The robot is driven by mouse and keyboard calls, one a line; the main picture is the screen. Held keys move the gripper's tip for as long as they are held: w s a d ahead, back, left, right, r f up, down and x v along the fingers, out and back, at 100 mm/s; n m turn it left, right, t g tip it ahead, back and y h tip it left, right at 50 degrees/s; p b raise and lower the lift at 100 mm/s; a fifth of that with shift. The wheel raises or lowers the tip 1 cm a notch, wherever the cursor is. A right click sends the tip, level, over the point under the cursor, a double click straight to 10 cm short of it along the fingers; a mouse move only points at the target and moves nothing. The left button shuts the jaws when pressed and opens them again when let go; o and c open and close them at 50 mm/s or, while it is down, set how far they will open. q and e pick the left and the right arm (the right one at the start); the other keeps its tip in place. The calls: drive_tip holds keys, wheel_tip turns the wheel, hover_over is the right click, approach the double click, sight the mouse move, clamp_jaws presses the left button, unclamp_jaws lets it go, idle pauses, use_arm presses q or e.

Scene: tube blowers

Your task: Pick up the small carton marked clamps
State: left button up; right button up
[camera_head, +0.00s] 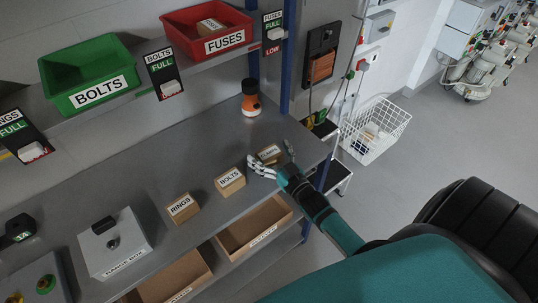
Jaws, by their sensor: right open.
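The small carton marked clamps (269,153) sits on the grey shelf near its right end; its label is partly hidden and hard to read. My right gripper (271,158) is open, with one finger on the left and near side of this carton and the other on its right. I cannot tell whether the fingers touch it. My left gripper is not in view.
Similar cartons marked bolts (230,182) and rings (183,208) stand to the left on the shelf. An orange and black canister (251,98) stands behind. A grey metal box (116,243) is farther left. A white wire basket (374,129) is right of the shelf.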

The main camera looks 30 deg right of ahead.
sight(269, 153)
drive_tip(key=shift+w, duration=0.2)
drive_tip(key=c, duration=1.2)
drive_tip(key=shift+r, duration=0.15)
drive_tip(key=shift+r, duration=0.6)
wheel_tip(269, 153, up, 2)
drive_tip(key=shift+r, duration=0.2)
drive_tip(key=s+a+b, duration=0.2)
drive_tip(key=s+a, duration=0.5)
drive_tip(key=s, duration=0.6)
drive_tip(key=s+a+r, duration=0.1)
drive_tip(key=a+r, duration=0.1)
drive_tip(key=r, duration=0.1)
drive_tip(key=s+a+r, duration=0.1)
drive_tip(key=a+r, duration=0.1)
drive_tip(key=r, duration=0.1)
drive_tip(key=a+r, duration=0.2)
drive_tip(key=r, duration=0.2)
drive_tip(key=shift+s+a, duration=0.2)
drive_tip(key=shift+s, duration=0.2)
